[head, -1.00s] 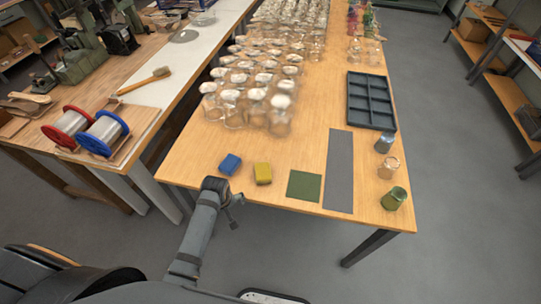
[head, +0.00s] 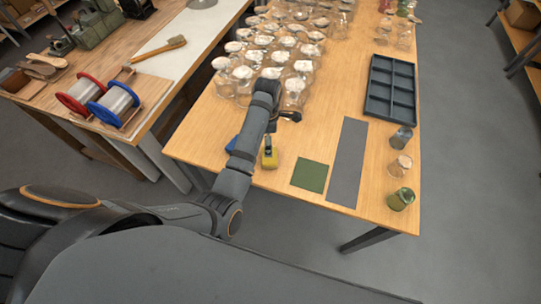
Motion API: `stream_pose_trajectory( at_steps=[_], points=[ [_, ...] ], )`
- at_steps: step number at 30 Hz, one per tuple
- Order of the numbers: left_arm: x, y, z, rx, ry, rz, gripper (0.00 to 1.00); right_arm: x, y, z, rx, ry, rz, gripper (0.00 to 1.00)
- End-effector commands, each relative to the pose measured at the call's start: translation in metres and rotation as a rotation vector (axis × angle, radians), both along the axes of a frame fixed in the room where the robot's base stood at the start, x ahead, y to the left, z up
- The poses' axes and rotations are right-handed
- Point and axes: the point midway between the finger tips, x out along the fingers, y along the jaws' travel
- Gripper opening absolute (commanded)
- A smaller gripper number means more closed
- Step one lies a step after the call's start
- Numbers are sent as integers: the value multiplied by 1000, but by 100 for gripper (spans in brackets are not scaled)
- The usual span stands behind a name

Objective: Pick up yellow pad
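The yellow pad (head: 270,160) lies near the front edge of the wooden table, just right of my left forearm. My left arm reaches over the table from the left, its wrist above and beyond the pad. My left gripper (head: 269,142) points down close over the pad's far side. Its fingers are small and partly hidden by the arm, so I cannot tell whether they touch the pad. My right gripper is out of view.
A blue pad (head: 232,144) is mostly hidden behind my forearm. A green mat (head: 310,175) and a grey strip (head: 348,160) lie to the right. Beyond are a dark compartment tray (head: 391,88) and several jars with white tops (head: 272,73). A green glass (head: 401,199) stands near the right corner.

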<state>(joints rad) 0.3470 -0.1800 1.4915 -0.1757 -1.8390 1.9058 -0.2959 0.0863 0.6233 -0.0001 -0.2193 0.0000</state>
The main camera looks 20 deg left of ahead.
Motion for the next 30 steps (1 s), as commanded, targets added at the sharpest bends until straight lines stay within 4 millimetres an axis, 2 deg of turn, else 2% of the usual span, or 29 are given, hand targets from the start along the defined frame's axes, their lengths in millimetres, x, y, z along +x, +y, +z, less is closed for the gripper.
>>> stream_pose_trajectory(
  at_steps=[6,9,14,19,22,30],
  points=[
    [-1,0,-37,1,4,-2,100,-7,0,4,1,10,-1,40],
    [-1,0,-47,1,3,-1,100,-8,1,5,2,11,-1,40],
    [-1,-1,-51,0,2,-2,100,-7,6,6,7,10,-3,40],
    [-3,-6,-77,0,5,-4,100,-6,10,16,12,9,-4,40],
    [-3,-5,-94,1,3,-3,100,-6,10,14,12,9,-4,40],
    [-3,-5,-101,0,1,-2,100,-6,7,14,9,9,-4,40]
  ],
)
